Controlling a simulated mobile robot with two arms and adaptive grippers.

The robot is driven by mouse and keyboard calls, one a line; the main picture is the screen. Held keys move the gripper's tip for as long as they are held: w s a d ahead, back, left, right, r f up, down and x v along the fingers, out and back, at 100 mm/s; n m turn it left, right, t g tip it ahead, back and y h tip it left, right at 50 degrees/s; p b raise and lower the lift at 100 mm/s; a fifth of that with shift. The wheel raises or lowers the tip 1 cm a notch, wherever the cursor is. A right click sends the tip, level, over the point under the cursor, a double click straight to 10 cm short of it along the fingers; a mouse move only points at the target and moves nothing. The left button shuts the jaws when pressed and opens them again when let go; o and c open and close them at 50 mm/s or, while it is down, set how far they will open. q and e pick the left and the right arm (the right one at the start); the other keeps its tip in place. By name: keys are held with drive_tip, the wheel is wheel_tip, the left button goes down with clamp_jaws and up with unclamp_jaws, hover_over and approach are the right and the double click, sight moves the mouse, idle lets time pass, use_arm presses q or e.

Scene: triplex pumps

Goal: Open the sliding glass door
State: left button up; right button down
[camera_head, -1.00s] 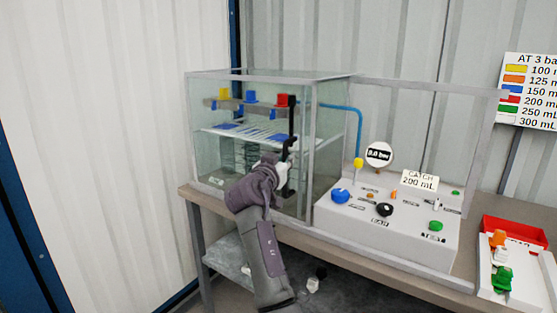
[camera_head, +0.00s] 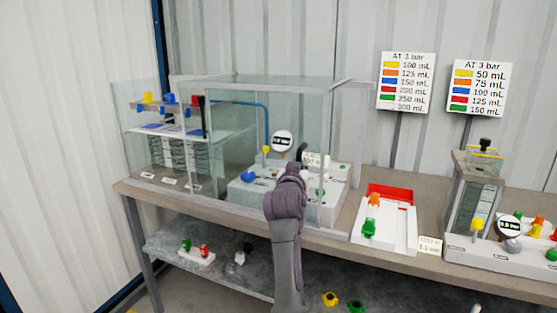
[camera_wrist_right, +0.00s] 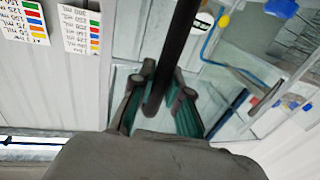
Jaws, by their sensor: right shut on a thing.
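The sliding glass door (camera_head: 262,115) is a clear grey-framed cover, now standing around the white control panel (camera_head: 245,192) on the bench. My right gripper (camera_head: 290,172) is at the front of the glass, beside a dark handle (camera_head: 302,152). In the right wrist view my right gripper (camera_wrist_right: 158,105) is shut on the dark bar of the handle (camera_wrist_right: 177,40). Its fingertips are partly hidden in the head view. My left gripper is not in view.
A red and white tray (camera_head: 386,218) with orange and green parts sits right of the cover. A second apparatus (camera_head: 470,205) stands farther right. The lower shelf (camera_head: 222,262) holds loose valves. Two signs (camera_head: 405,82) stand behind the bench.

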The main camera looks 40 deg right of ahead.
drive_tip(key=s, duration=0.2)
drive_tip(key=s+d+p, duration=0.1)
drive_tip(key=s+d, duration=0.1)
drive_tip(key=s, duration=0.1)
drive_tip(key=shift+s+d+p, duration=0.15)
drive_tip(key=shift+s+p, duration=0.2)
drive_tip(key=shift+p, duration=0.05)
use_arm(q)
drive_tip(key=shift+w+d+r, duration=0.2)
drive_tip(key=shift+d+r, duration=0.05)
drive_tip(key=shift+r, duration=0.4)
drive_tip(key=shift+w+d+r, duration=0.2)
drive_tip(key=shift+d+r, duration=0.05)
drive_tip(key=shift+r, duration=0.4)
use_arm(e)
drive_tip(key=shift+s+d, duration=0.25)
drive_tip(key=shift+s, duration=0.3)
drive_tip(key=c, duration=1.1)
unclamp_jaws()
drive_tip(key=shift+c, duration=0.2)
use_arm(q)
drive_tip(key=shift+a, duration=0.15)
use_arm(e)
drive_tip(key=v, duration=1.2)
